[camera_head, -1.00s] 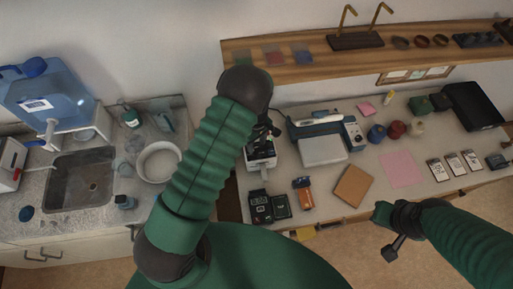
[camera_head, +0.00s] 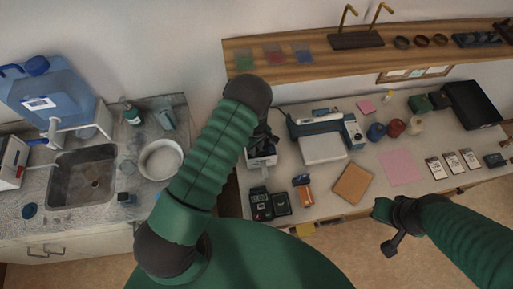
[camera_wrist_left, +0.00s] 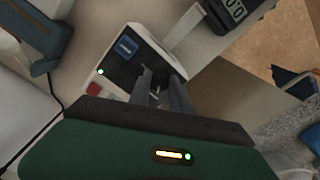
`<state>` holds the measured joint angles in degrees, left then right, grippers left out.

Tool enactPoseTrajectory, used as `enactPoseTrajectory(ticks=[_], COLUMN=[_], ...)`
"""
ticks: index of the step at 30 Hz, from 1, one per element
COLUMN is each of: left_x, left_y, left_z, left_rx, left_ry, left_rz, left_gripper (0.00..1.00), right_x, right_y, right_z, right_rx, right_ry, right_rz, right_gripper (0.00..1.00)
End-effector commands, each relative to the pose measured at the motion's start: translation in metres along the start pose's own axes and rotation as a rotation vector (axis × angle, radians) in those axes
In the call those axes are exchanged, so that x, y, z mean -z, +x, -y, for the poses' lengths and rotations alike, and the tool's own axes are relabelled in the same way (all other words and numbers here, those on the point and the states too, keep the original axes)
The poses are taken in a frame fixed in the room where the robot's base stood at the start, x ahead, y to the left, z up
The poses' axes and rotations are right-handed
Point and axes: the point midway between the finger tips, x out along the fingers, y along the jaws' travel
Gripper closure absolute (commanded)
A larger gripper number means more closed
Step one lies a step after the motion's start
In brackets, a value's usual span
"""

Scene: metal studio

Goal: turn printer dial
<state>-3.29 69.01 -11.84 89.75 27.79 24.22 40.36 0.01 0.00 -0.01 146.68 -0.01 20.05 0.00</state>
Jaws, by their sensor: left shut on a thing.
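The printer (camera_head: 258,159) is a small white and black box on the right-hand counter, partly hidden by my left arm in the head view. In the left wrist view, the printer (camera_wrist_left: 119,77) shows a blue screen, a green light, a red patch and a pale strip at one edge. My left gripper (camera_wrist_left: 155,92) is at its dark top face, its two fingers close together around the dial. The dial is mostly hidden between the fingers. In the head view, the left gripper (camera_head: 264,137) is above the printer. My right gripper (camera_head: 383,212) hangs in front of the counter, away from the printer.
A scale with a digital display (camera_head: 261,205) stands close in front of the printer. A blue and white device (camera_head: 322,140) stands to its right. A wooden shelf (camera_head: 330,62) runs above. A sink (camera_head: 80,185) is at the left. A gap separates the counters.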

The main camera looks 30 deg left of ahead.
Motion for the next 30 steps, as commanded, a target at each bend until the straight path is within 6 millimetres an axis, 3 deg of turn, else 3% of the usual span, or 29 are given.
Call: enactPoseTrajectory(ticks=[14,30], left_x=[0.001,0.003], left_y=[0.001,0.001], left_z=[-0.002,-0.002], left_rx=[-0.006,-0.008], left_ry=[0.07,0.514], left_rz=[-0.003,-0.007], left_gripper=[1.0,1.0], right_x=[-0.002,-0.01], right_y=[0.008,0.041], right_z=[0.0,0.0], right_rx=[0.0,0.0], right_ry=[0.0,0.0], right_rz=[0.0,0.0], right_gripper=[1.0,1.0])
